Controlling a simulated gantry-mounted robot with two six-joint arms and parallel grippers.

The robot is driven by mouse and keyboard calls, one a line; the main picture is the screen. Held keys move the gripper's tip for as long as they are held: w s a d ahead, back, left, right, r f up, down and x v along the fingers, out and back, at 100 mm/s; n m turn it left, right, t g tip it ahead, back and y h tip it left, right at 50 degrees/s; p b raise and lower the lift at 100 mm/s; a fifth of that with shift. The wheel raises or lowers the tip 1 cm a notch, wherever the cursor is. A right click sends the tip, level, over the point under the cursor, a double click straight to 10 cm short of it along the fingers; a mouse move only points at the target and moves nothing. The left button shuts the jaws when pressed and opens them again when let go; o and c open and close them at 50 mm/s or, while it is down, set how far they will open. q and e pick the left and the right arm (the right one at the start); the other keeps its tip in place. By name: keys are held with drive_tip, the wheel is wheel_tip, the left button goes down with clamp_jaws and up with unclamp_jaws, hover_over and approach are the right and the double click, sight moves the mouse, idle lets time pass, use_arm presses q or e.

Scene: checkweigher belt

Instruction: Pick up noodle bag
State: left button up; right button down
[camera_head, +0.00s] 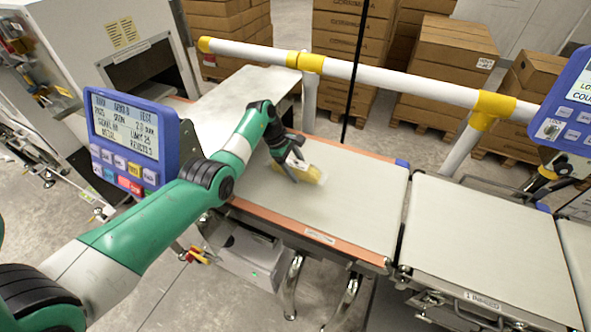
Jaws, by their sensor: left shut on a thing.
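The noodle bag (311,173) is a small clear packet with yellow contents. It is at the middle of the left belt (345,210), towards its left end. My left gripper (292,170) reaches down over the bag's left side and is shut on it. The fingers hide part of the bag. I cannot tell whether the bag still touches the belt. My right gripper is not in view.
A blue display box (125,140) stands at left, close to my left arm. A white rail with yellow joints (390,77) runs behind the belts. A second belt (480,245) at right is bare. Stacked cartons (450,60) stand behind the rail.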

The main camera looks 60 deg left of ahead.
sight(297, 165)
use_arm(q)
clamp_jaws()
wheel_tip(297, 165, up, 9)
drive_tip(key=p, duration=0.3)
drive_tip(key=shift+r+p, duration=0.1)
drive_tip(key=shift+p, duration=0.3)
drive_tip(key=shift+r, duration=0.45)
